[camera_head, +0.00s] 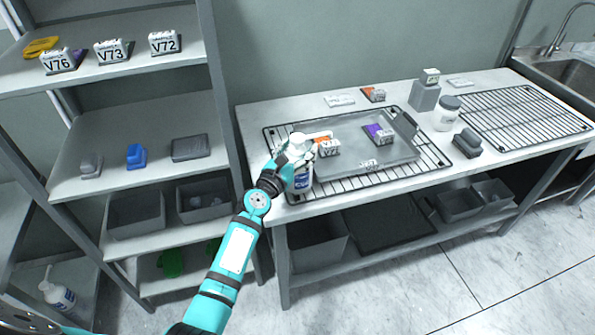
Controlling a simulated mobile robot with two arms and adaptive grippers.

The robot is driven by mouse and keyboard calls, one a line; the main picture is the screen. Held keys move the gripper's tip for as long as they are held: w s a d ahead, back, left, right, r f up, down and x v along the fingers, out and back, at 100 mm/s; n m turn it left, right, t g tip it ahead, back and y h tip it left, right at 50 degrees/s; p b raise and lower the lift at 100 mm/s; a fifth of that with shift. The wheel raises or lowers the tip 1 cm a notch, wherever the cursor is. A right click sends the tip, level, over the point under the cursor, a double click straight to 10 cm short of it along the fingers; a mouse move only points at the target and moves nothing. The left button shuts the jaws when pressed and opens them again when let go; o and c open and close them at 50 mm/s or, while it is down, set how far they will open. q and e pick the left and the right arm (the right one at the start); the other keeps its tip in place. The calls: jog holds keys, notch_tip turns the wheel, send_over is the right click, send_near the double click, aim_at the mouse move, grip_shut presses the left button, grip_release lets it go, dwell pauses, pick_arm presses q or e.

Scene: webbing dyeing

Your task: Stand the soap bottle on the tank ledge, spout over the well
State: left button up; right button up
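My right gripper is not in view.
The tray holds an orange-marked block (328,148) and a purple-marked block (379,134). A white jar (446,119) and a dark grey item (467,143) stand right of it. A sink (562,78) is far right.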

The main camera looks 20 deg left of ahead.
pick_arm(q)
grip_shut()
jog(key=shift+w+r, duration=0.15)
jog(key=shift+r, duration=0.05)
dwell(0.3)
